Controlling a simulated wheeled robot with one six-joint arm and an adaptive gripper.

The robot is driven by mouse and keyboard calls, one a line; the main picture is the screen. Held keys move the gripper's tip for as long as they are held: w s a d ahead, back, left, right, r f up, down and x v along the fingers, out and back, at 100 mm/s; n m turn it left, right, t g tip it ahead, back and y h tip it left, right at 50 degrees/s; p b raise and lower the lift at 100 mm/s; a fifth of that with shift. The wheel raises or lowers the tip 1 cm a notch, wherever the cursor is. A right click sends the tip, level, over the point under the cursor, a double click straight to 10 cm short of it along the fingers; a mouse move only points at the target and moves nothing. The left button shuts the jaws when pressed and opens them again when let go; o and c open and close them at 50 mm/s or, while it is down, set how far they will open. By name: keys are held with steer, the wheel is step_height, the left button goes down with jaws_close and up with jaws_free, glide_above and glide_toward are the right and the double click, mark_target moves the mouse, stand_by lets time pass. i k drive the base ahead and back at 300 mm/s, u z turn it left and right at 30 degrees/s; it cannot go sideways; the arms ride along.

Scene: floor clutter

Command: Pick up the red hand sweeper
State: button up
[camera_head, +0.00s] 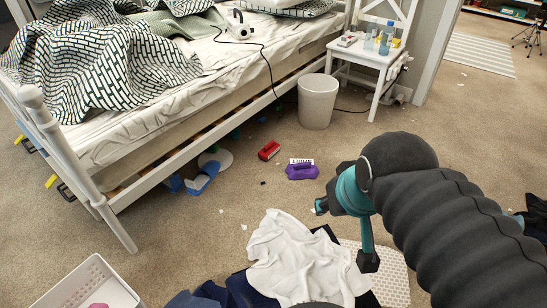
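The red hand sweeper (269,150) lies on the carpet near the middle of the head view, just in front of the bed's side rail. It looks small and block-shaped, with a pale patch on one side. My gripper (344,234) is at the right of centre, nearer to me than the sweeper and to its lower right. Its two dark-tipped teal fingers are spread wide apart, with nothing between them. It is clear of the sweeper, which is fully in view.
A purple object (302,171) with a white top lies right of the sweeper. A white bin (317,101) and a white chair (369,55) stand behind. Blue slippers (203,179) lie left by the bed (150,122). A white cloth (300,262) and a white crate (68,284) are in front.

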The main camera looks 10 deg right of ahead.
mark_target(268, 152)
steer(key=z, duration=0.65)
steer(key=i, duration=0.9)
steer(key=z, duration=0.6)
steer(key=i, duration=1.05)
steer(key=u, duration=0.95)
steer(key=i, duration=0.7)
steer(key=u, duration=0.6)
